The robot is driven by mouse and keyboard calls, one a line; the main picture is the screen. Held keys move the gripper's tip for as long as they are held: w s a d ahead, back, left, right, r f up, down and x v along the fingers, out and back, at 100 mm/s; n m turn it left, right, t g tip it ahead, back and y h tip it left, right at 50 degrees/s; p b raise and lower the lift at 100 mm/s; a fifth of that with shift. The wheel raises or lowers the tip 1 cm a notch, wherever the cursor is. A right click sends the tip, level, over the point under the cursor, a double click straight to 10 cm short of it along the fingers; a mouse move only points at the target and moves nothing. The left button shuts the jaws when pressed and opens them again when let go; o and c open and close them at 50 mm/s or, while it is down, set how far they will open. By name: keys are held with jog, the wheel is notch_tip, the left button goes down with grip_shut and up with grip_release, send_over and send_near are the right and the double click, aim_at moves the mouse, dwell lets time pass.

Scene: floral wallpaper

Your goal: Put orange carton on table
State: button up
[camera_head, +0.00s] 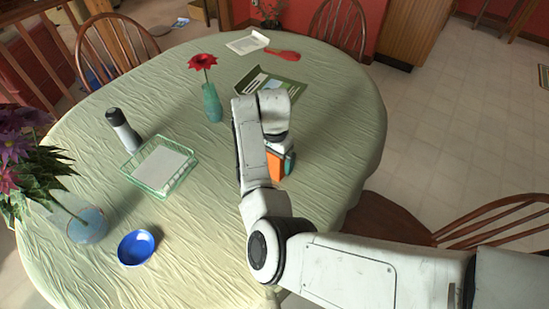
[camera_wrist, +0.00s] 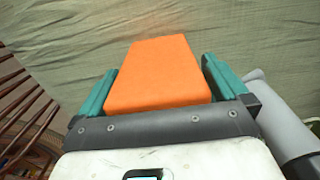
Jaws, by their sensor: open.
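The orange carton (camera_head: 274,166) is over the table (camera_head: 330,130), partly hidden behind my arm in the head view. In the wrist view the carton (camera_wrist: 160,76) lies between the two teal fingers of my gripper (camera_wrist: 160,65). The jaws are open around it, with a narrow gap showing at the right finger. The carton looks to be at the tabletop, but its bottom edge is hidden. In the head view one teal finger of my gripper (camera_head: 284,162) shows beside the carton.
A green wire basket (camera_head: 160,190), a blue bowl (camera_head: 137,247), a dark-topped bottle (camera_head: 123,130) and a red flower in a teal vase (camera_head: 211,103) stand left of my arm. A magazine (camera_head: 270,84) lies behind. A wooden chair (camera_head: 400,222) is at the right edge.

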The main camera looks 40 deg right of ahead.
notch_tip(320, 180, up, 12)
jog(key=shift+r+b, duration=0.2)
jog(key=shift+b, duration=0.2)
dwell(0.3)
